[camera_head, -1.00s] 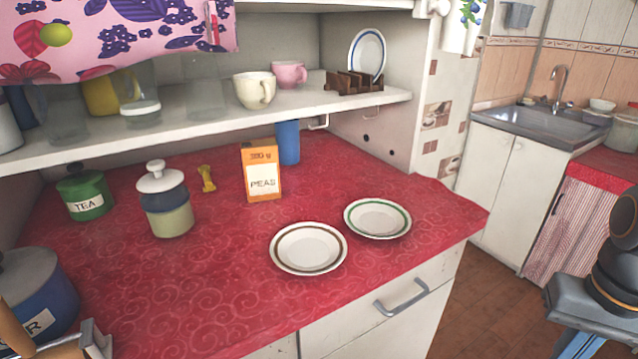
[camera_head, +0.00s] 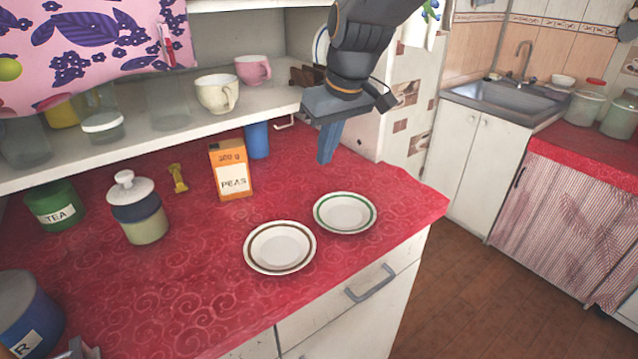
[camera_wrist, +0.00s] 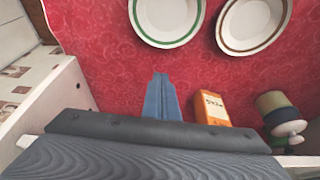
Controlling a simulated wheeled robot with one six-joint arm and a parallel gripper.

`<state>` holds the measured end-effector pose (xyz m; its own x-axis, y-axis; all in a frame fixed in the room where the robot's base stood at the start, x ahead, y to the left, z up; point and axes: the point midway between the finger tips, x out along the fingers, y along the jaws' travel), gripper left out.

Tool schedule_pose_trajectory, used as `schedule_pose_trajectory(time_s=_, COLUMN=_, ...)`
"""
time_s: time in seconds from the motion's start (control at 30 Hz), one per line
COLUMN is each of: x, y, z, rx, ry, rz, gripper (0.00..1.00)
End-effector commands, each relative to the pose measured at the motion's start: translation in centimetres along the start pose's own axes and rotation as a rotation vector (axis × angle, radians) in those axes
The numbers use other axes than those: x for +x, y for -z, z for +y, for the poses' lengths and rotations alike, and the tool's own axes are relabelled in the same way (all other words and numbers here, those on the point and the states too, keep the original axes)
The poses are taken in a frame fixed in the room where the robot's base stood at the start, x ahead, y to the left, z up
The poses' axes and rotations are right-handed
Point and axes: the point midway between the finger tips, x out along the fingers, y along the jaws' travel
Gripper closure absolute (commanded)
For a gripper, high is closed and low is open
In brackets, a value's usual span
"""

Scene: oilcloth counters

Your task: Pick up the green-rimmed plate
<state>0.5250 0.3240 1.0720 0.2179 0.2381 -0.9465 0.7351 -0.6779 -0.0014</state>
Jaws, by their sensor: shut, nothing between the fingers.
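The green-rimmed plate (camera_head: 345,213) lies flat on the red counter, near its right front corner. It also shows at the top of the wrist view (camera_wrist: 166,18), partly cut off by the frame edge. My gripper (camera_head: 325,160) is above the counter, behind the plate and apart from it, with its blue fingers pointing down. In the wrist view the fingers (camera_wrist: 161,82) are together with nothing between them. A brown-rimmed plate (camera_head: 280,247) lies just left of and in front of the green-rimmed one.
An orange peas box (camera_head: 231,170) and a blue cup (camera_head: 257,140) stand left of my gripper. The shelf (camera_head: 180,130) with cups is behind it. A lidded jar (camera_head: 138,208) and a green tea tin (camera_head: 52,205) stand further left. The counter around the plates is clear.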

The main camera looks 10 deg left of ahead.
Motion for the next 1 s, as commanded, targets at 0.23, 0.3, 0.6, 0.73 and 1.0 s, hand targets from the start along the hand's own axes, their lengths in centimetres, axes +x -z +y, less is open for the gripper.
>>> schedule_pose_trajectory(time_s=0.23, x=1.0, y=1.4, z=-1.4, rx=-0.04, ry=0.013, rz=0.005, gripper=1.0)
schedule_pose_trajectory(time_s=0.3, x=2.1, y=1.3, z=-1.4, rx=-0.039, ry=0.013, rz=0.004, gripper=1.0)
schedule_pose_trajectory(time_s=0.6, x=7.8, y=1.3, z=-1.4, rx=-0.037, ry=0.012, rz=0.003, gripper=1.0)
schedule_pose_trajectory(time_s=0.73, x=9.9, y=1.3, z=-1.5, rx=-0.036, ry=0.012, rz=0.003, gripper=1.0)
schedule_pose_trajectory(time_s=1.0, x=8.5, y=-1.9, z=-1.3, rx=-0.035, ry=0.011, rz=0.006, gripper=1.0)
